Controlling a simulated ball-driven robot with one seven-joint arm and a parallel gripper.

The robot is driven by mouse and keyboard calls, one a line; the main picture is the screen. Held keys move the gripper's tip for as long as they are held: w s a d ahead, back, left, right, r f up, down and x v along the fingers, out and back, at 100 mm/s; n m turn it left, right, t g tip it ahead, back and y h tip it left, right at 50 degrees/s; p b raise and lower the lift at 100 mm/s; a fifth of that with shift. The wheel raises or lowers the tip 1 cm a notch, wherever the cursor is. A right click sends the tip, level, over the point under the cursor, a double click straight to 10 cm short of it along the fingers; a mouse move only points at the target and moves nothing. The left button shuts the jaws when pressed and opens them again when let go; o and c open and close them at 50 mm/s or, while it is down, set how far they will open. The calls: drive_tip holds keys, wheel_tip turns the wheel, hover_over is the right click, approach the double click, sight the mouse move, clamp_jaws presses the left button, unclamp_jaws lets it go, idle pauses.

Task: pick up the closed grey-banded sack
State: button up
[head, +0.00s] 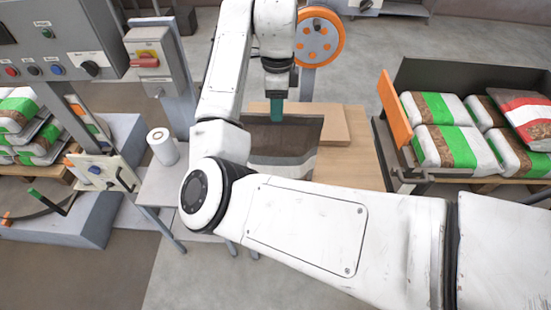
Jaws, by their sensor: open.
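A sack with a dark upper part and a paler grey lower part (283,152) lies on the wooden table (350,155), partly hidden by my arm. It looks like the grey-banded sack; whether its mouth is closed cannot be told. My gripper (277,112) points down over the sack's far edge, with teal fingers showing. It is open. Whether the fingers touch the sack cannot be told.
Green-banded sacks (447,146) and a red-banded sack (527,112) lie at right behind an orange panel (395,108). An orange wheel (319,37) stands behind the table. Control boxes (60,40), a white roll (162,147) and more green-banded sacks (17,112) are at left.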

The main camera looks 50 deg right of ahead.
sight(277, 123)
drive_tip(key=shift+w+d+f+p, duration=0.15)
drive_tip(key=shift+f+p, duration=0.3)
drive_tip(key=shift+f, duration=1.15)
drive_tip(key=shift+w+d+f+p, duration=0.1)
drive_tip(key=shift+f+p, duration=0.35)
drive_tip(key=shift+f, duration=1.15)
drive_tip(key=shift+c, duration=0.4)
clamp_jaws()
drive_tip(key=shift+r, duration=0.1)
